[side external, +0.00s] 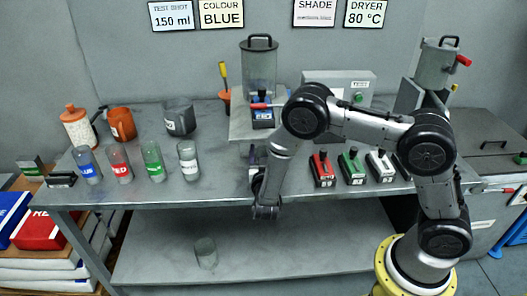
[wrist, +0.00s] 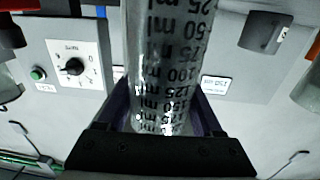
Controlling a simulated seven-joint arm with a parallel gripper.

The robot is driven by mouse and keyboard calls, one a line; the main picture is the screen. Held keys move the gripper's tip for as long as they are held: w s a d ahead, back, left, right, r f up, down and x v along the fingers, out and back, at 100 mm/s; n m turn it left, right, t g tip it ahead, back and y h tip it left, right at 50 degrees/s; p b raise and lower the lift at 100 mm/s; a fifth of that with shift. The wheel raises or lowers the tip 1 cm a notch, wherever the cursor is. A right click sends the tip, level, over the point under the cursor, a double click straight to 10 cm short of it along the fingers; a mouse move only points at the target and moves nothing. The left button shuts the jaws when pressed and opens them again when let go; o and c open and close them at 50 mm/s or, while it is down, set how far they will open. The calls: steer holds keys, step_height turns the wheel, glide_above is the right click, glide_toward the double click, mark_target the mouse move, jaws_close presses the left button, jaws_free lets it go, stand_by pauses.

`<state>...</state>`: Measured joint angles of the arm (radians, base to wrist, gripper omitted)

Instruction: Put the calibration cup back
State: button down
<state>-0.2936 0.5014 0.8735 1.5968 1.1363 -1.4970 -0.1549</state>
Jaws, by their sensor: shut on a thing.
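The calibration cup appears to be the clear cylinder (wrist: 165,60) with black ml marks in the wrist view. My gripper (wrist: 160,118) is shut on it, with a dark purple finger on each side. The lower end of the cup is hidden behind the dark gripper body. In the side view my arm reaches down at the middle of the table's front edge. The held cup is hard to make out there. Another clear cup (side external: 205,252) stands on the lower shelf, left of my arm.
Labelled cups, blue (side external: 87,165), red (side external: 119,163), green (side external: 153,161) and clear (side external: 188,160), stand at the table's left. Red (side external: 321,169), green (side external: 351,167) and white (side external: 380,166) units stand at right. The lower shelf (side external: 300,258) is mostly free.

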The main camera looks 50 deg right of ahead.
steer(key=v, duration=1.6)
steer(key=w+a+r+n+t+y, duration=0.1)
steer(key=w+a+n+t+y, duration=0.2)
steer(key=w+n+t+y, duration=0.4)
steer(key=shift+m+g+y, duration=0.4)
steer(key=shift+m+g, duration=0.1)
steer(key=shift+g, duration=0.4)
steer(key=shift+s+d+f+x, duration=0.1)
steer(key=shift+d+f+x, duration=0.25)
steer(key=shift+x, duration=2.45)
steer(key=shift+s+d+f+x, duration=0.1)
steer(key=shift+d+f+x, duration=0.25)
steer(key=shift+x, duration=2.45)
steer(key=shift+s+d+f+x, duration=0.1)
steer(key=shift+d+f+x, duration=0.25)
steer(key=shift+x, duration=2.45)
steer(key=shift+a+f, duration=0.1)
steer(key=shift+f, duration=0.3)
